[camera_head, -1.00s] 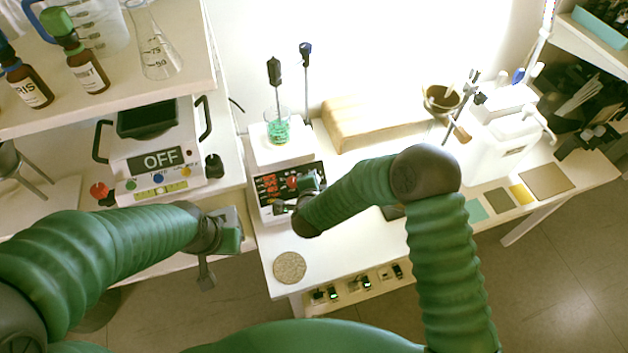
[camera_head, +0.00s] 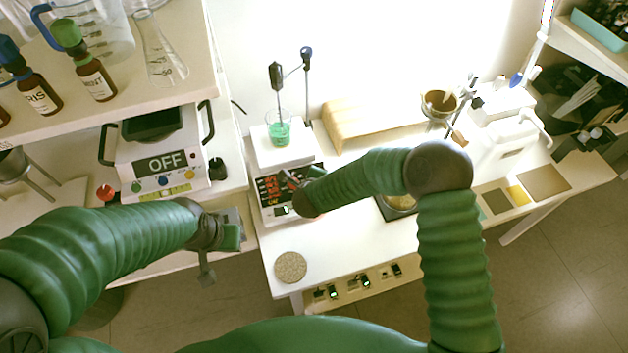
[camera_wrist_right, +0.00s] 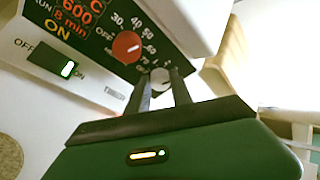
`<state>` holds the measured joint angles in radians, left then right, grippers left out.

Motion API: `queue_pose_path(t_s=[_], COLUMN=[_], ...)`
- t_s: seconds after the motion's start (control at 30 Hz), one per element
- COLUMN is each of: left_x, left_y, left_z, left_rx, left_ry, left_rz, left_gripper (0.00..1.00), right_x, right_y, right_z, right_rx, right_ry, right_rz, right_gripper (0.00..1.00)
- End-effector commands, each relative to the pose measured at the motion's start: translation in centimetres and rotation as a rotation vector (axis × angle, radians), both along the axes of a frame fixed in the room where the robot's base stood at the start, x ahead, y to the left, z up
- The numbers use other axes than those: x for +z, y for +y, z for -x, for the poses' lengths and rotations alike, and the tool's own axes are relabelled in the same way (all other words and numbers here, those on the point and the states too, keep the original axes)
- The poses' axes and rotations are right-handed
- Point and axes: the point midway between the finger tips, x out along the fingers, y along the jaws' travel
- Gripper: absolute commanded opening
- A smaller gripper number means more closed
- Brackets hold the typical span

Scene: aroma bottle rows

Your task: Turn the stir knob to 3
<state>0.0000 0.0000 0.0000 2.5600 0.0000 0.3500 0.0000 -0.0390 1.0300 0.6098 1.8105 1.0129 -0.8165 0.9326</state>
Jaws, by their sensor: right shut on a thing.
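The stirrer hotplate (camera_head: 272,196) stands on the white table, with a black front panel and red readouts. In the right wrist view its red knob (camera_wrist_right: 127,46) sits just above and left of a smaller grey-white knob (camera_wrist_right: 160,78), the stir knob. My right gripper (camera_wrist_right: 163,86) is shut on this stir knob, one dark finger at each side. The fingers hide part of the dial, so the setting cannot be read. In the head view my right gripper (camera_head: 300,187) is at the panel's right side. My left gripper (camera_head: 226,234) hangs in front of the left bench; its jaws are unclear.
A beaker of green liquid (camera_head: 279,129) stands on the hotplate, with a probe in it. A lit ON switch (camera_wrist_right: 66,68) is left of the knobs. A round cork mat (camera_head: 290,267) lies in front. Another device reading OFF (camera_head: 160,165) stands on the left bench.

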Motion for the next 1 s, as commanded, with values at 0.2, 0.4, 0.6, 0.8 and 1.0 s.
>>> queue_pose_path(t_s=[0.2, 0.4, 0.6, 0.8, 1.0], left_x=[0.0, 0.0, 0.0, 0.01, 0.08], left_y=[0.0, 0.0, 0.0, 0.0, 0.0], left_z=[0.0, 0.0, 0.0, 0.0, 0.01], left_rx=[0.0, 0.0, 0.0, 0.0, 0.0], left_ry=[0.0, 0.0, 0.0, 0.0, 0.0], left_rz=[0.0, 0.0, 0.0, 0.0, 0.0], left_gripper=[0.0, 0.0, 0.0, 0.0, 0.0], right_x=[-0.23, -0.27, -0.23, -0.11, 0.66], right_y=[-0.17, -0.17, -0.12, -0.05, 0.05], right_z=[0.11, 0.14, 0.12, 0.11, 0.58], right_rx=[-0.01, -0.009, -0.008, -0.008, -0.007], right_ry=[0.007, 0.008, 0.007, 0.005, 0.002], right_rz=[-0.007, -0.007, -0.007, -0.007, -0.008], right_gripper=[0.0, 0.0, 0.48, 0.49, 0.49])
